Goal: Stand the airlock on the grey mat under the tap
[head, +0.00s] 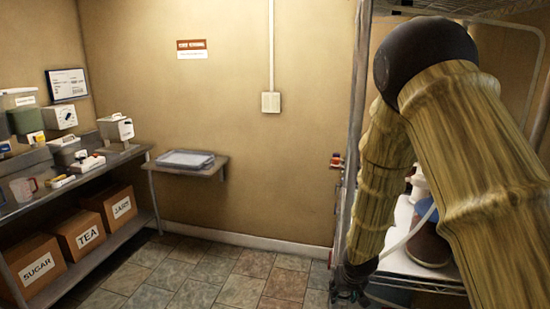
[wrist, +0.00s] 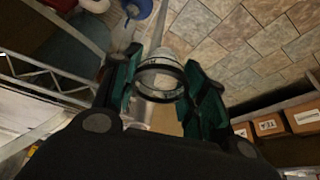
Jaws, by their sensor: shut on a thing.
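My gripper (wrist: 158,88) has its teal-padded fingers shut on a small clear round piece with a dark rim (wrist: 160,68), which looks like the airlock. In the wrist view it hangs over the tiled floor, beside the rack's wire edge. In the head view my gripper (head: 348,285) is low beside the rack, partly cut off by the frame's bottom edge, and the held piece cannot be made out there. I see no tap and cannot identify a grey mat under one.
A wire rack (head: 405,287) at right carries a brown vessel (head: 428,248), partly behind my arm. A small wall shelf (head: 190,172) holds a pale grey tray (head: 186,158). A cluttered bench (head: 75,180) stands at left, with labelled boxes (head: 84,235) below. The floor between is clear.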

